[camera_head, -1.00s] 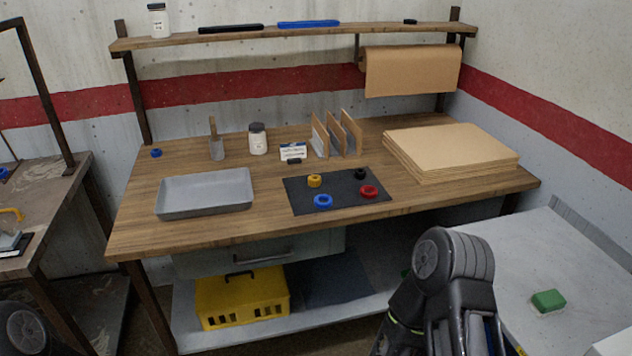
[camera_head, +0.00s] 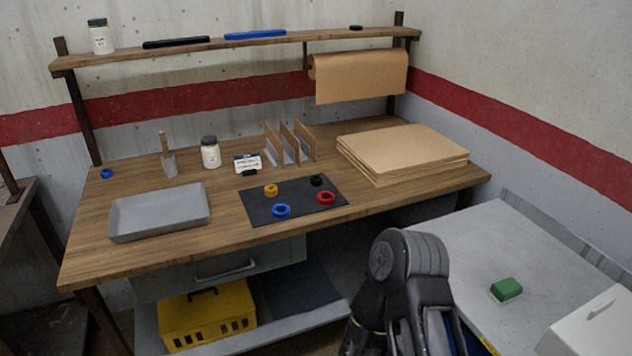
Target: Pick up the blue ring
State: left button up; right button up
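A blue ring (camera_head: 281,211) lies flat on the front left part of a dark mat (camera_head: 262,213) on the wooden workbench. A yellow ring (camera_head: 270,190), a red ring (camera_head: 326,198) and a black ring (camera_head: 316,180) lie on the same mat, apart from it. A smaller blue ring-like object (camera_head: 106,174) lies at the bench's back left. Part of my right arm shows at the bottom, in front of the bench and away from the mat. Neither gripper's fingers are visible.
A grey tray (camera_head: 160,230) sits left of the mat. Upright dividers (camera_head: 290,146), a white jar (camera_head: 210,153) and a small card (camera_head: 247,163) stand behind. Cardboard sheets (camera_head: 402,152) lie right. A grey table (camera_head: 465,250) with a green block (camera_head: 506,289) stands at right.

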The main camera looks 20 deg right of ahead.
aim_at(286, 207)
jog(key=i+l, duration=0.15)
jog(key=l, duration=0.25)
jog(key=i+l, duration=0.2)
jog(key=l, duration=0.2)
jog(key=i+l, duration=0.15)
jog(key=l, duration=0.25)
jog(key=u, duration=1.25)
jog(key=l, duration=0.1)
